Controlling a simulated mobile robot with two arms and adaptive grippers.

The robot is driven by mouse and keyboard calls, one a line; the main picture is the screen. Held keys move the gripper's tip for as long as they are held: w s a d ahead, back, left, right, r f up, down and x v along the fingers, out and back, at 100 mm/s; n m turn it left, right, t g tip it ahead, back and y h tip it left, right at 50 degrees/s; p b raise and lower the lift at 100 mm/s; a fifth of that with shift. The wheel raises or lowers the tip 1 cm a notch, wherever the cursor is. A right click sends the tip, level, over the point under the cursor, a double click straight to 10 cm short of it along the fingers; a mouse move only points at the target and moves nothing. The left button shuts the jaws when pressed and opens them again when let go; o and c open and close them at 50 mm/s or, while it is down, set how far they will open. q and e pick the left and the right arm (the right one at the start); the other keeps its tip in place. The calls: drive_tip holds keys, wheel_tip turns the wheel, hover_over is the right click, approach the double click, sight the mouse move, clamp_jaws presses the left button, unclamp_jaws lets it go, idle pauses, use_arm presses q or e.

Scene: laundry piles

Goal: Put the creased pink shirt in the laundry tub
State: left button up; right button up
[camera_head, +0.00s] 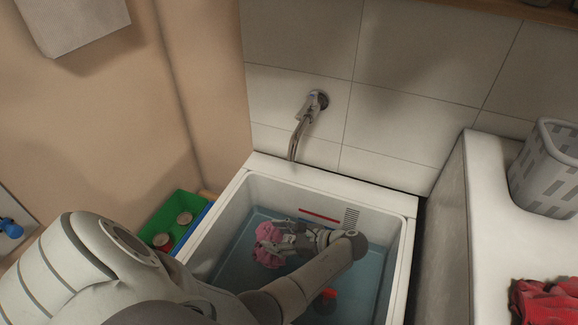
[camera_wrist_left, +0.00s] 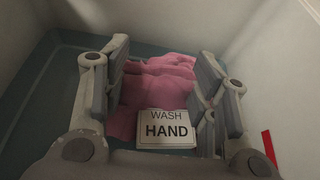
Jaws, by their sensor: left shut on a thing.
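The creased pink shirt (camera_head: 267,245) is a crumpled bundle inside the white laundry tub (camera_head: 330,181). My left arm reaches over the tub's near side, and my left gripper (camera_head: 287,240) is down inside it, at the right of the shirt. In the left wrist view the shirt (camera_wrist_left: 155,88) lies between the two fingers of the gripper (camera_wrist_left: 160,85), which is shut on it. A white tag reading "WASH HAND" (camera_wrist_left: 166,128) shows at its near side. The shirt is close to the bluish tub floor; whether it touches cannot be told. My right gripper is out of view.
A tap (camera_head: 302,125) hangs above the back rim. A green crate (camera_head: 176,214) stands left. Right, a white counter (camera_head: 500,225) holds a grey basket (camera_head: 548,170) and red cloth (camera_head: 545,303).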

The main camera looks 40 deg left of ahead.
use_arm(q)
wheel_tip(320, 180, down, 4)
drive_tip(key=shift+f+b, duration=0.2)
drive_tip(key=shift+b, duration=0.35)
drive_tip(key=shift+f+b, duration=0.95)
drive_tip(key=shift+f, duration=1.15)
drive_tip(key=o, duration=0.7)
drive_tip(key=shift+f, duration=0.15)
drive_tip(key=shift+c, duration=0.2)
drive_tip(key=o, duration=0.4)
drive_tip(key=shift+o, duration=0.2)
